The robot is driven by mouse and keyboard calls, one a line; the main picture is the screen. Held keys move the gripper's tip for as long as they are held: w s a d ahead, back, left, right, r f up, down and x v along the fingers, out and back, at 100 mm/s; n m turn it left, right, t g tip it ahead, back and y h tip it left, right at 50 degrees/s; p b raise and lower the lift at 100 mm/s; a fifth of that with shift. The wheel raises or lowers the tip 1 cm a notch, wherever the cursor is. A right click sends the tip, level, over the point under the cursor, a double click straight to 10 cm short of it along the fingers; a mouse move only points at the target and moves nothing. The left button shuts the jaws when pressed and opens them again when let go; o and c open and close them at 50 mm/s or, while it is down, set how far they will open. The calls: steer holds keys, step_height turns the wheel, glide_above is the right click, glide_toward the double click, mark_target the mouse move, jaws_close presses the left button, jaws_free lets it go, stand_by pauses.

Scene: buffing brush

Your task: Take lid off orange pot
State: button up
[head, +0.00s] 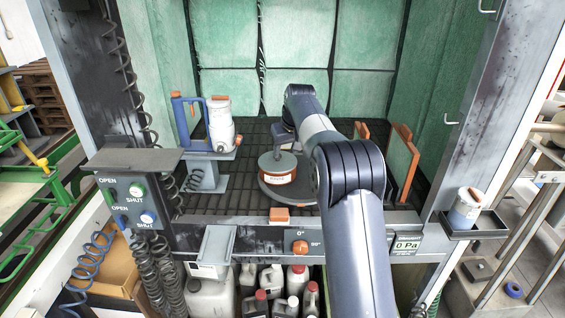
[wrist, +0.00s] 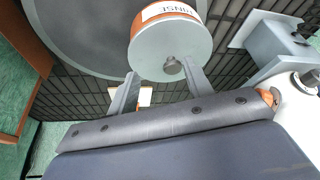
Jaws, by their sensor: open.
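The orange pot (head: 277,176) has a white label and stands on a round dark plate (head: 300,194) inside the booth. Its grey lid (head: 270,162) is on top of it. In the wrist view the lid (wrist: 150,58) shows a small dark round knob (wrist: 172,66) near its middle, and the pot's label (wrist: 170,11) reads RINSE upside down. My gripper (wrist: 160,70) is open, with its fingers apart and the knob showing between their tips. In the head view my gripper (head: 287,146) is over the pot, partly hidden by my arm. I cannot tell whether a finger touches the knob.
A white canister (head: 221,125) with an orange top and a blue-framed holder (head: 184,122) stand on a grey stand (head: 205,175) to the left. Orange-edged panels (head: 402,160) stand to the right. The booth's front ledge carries an orange block (head: 279,214) and a dial (head: 300,247).

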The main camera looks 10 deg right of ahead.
mark_target(286, 162)
steer(key=w+a+f, duration=0.2)
steer(key=w+f, duration=0.1)
steer(key=shift+w+a+f+p, duration=0.1)
steer(key=shift+w+f+p, duration=0.05)
steer(key=shift+p, duration=0.15)
steer(key=c, duration=1)
